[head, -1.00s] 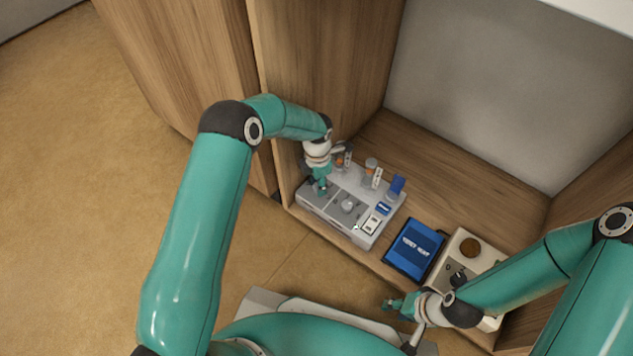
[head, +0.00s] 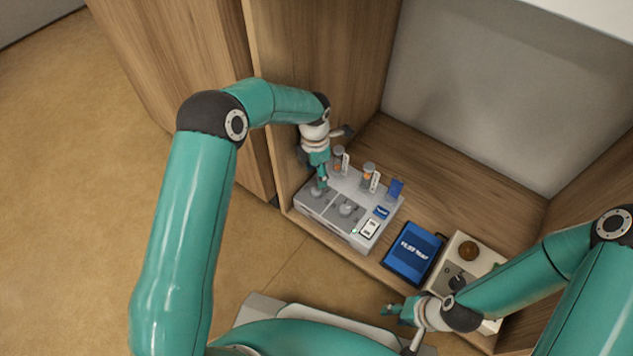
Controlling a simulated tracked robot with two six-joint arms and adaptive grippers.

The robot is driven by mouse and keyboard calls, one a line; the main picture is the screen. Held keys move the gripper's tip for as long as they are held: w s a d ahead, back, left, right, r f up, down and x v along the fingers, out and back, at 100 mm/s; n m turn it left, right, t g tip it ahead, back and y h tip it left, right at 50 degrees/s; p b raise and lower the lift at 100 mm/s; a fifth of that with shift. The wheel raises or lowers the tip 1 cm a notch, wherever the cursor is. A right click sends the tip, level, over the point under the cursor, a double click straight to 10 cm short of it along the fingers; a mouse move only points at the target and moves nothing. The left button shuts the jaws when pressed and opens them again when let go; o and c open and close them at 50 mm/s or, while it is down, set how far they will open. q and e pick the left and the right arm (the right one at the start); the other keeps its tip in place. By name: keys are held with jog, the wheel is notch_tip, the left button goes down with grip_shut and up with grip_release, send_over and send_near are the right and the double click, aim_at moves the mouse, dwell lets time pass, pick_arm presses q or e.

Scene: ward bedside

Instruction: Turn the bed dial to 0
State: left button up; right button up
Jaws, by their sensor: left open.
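A grey panel unit (head: 373,240) sits on the wooden shelf. It has a round grey dial (head: 347,208) near its middle and another knob (head: 316,191) at its left. A beige box (head: 482,261) at the right carries a dark dial (head: 457,282). Their markings are too small to read, and I cannot tell which is the bed dial. My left gripper (head: 322,183) points down, open, close above the grey unit's left knob; contact cannot be told. My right gripper (head: 390,309) is in front of the shelf, left of the beige box, partly hiding it; its jaw state is unclear.
A blue pad (head: 412,254) lies between the two units. Bottles with orange parts (head: 368,176) and a blue item (head: 396,187) stand along the grey unit's back. Wooden walls enclose the shelf at left and right. The shelf behind the units is clear.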

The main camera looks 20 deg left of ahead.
pick_arm(q)
jog(key=shift+w+r, duration=0.1)
jog(key=shift+r, duration=2.25)
jog(key=shift+a, duration=0.1)
